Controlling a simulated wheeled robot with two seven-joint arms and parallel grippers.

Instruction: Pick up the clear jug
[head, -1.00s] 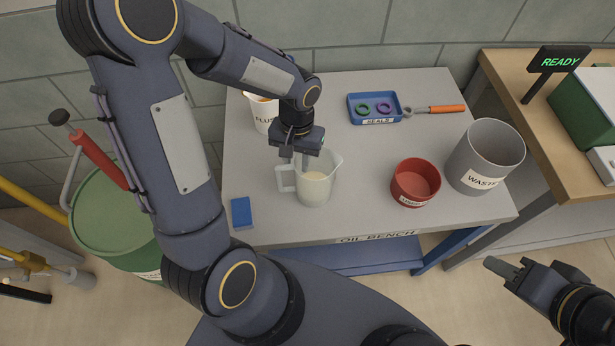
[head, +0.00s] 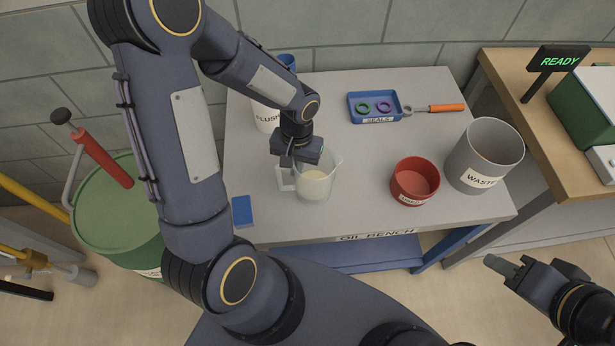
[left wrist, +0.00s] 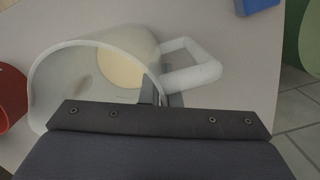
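The clear jug (head: 316,186) stands upright on the bench, its handle to the left and pale liquid inside. My left gripper (head: 293,163) points down at the jug's handle side. In the left wrist view the jug (left wrist: 75,80) lies with its open mouth toward the lower left and its handle (left wrist: 197,72) to the right. The left fingertips (left wrist: 163,98) are close together at the rim wall beside the handle. Their grip is mostly hidden by the gripper body. My right gripper (head: 500,267) is away from the bench at the lower right, with nothing visible in it.
A red bowl (head: 413,184) and a grey waste bin (head: 484,158) stand right of the jug. A blue seals tray (head: 374,108) and an orange-handled tool (head: 440,108) lie behind. A white flush container (head: 266,118) is behind my left arm. A blue block (head: 242,210) lies at front left.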

